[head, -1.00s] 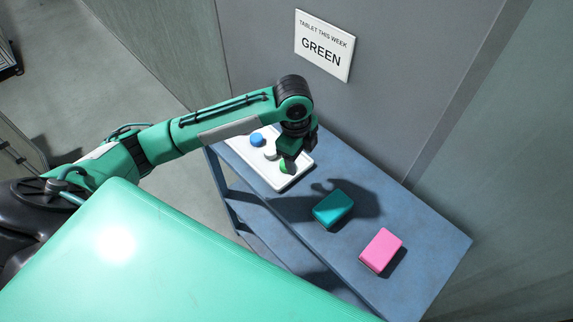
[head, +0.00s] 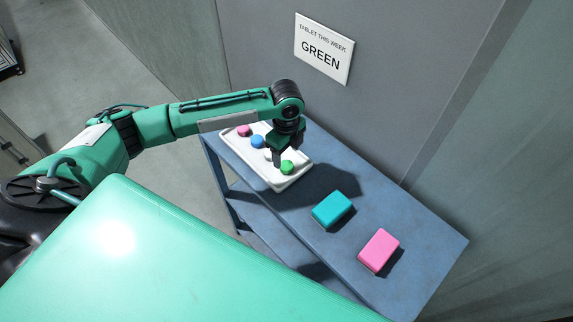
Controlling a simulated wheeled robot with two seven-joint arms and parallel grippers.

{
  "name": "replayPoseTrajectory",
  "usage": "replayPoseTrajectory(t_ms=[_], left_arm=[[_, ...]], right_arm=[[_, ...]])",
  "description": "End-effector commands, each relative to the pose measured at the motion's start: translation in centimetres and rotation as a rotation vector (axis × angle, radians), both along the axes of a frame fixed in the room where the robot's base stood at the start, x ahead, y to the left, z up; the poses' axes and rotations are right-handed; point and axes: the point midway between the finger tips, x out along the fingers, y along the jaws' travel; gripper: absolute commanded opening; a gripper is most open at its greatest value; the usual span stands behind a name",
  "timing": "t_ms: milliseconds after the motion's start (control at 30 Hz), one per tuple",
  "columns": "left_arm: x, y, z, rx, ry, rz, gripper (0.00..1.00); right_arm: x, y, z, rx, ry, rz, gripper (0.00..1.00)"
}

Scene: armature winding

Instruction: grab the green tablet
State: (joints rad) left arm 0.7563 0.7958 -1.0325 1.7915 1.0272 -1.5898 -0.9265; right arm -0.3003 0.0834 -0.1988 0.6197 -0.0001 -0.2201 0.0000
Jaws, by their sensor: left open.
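The green tablet (head: 287,167) is a small round piece at the near right end of a white tray (head: 273,184). My left gripper (head: 280,160) is open, pointing down just above and beside the green tablet. Its fingers partly hide the white piece behind; I cannot tell whether they touch the green tablet. A blue tablet (head: 257,142) and a pink tablet (head: 243,131) lie farther left in the same tray. My right gripper is not in view.
The tray stands on a blue table (head: 425,243). A teal box (head: 332,210) and a pink box (head: 379,251) lie to its right. A wall sign (head: 323,48) behind reads "TABLET THIS WEEK GREEN". The grey wall (head: 400,80) borders the table's back.

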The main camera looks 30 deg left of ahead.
Motion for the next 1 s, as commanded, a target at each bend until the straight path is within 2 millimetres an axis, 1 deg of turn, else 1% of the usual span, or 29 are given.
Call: replayPoseTrajectory(t_ms=[67,233,300,400,500,667,700,767,800,933,1000], left_arm=[[0.0,0.0,-0.4,0.001,0.003,0.001,0.63],[0.2,0.0,-2.4,0.001,0.004,0.0,0.63],[0.2,0.0,-3.6,0.001,0.004,0.001,0.63],[0.2,0.0,-4.7,0.0,0.002,0.0,0.63],[0.2,0.0,-5.2,0.001,0.0,-0.001,0.63],[0.2,0.1,-5.3,0.001,0.0,-0.001,0.63],[0.2,0.1,-5.3,0.001,0.0,-0.001,0.61],[0.2,0.1,-5.3,0.001,0.0,-0.001,0.49],[0.2,0.1,-5.3,0.001,0.0,-0.001,0.41],[0.2,0.1,-5.2,0.001,0.0,-0.001,0.15],[0.2,0.1,-5.2,0.001,0.0,-0.001,0.14]], right_arm=[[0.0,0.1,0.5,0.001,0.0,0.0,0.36],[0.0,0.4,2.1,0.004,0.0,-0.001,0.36],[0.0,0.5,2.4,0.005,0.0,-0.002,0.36],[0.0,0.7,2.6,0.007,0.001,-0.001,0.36],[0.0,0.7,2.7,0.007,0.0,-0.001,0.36],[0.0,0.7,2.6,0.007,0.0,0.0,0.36],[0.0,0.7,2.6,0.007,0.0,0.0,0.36],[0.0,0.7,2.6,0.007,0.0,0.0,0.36],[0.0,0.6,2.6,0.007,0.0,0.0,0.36],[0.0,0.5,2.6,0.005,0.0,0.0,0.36],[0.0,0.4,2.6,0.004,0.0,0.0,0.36]])
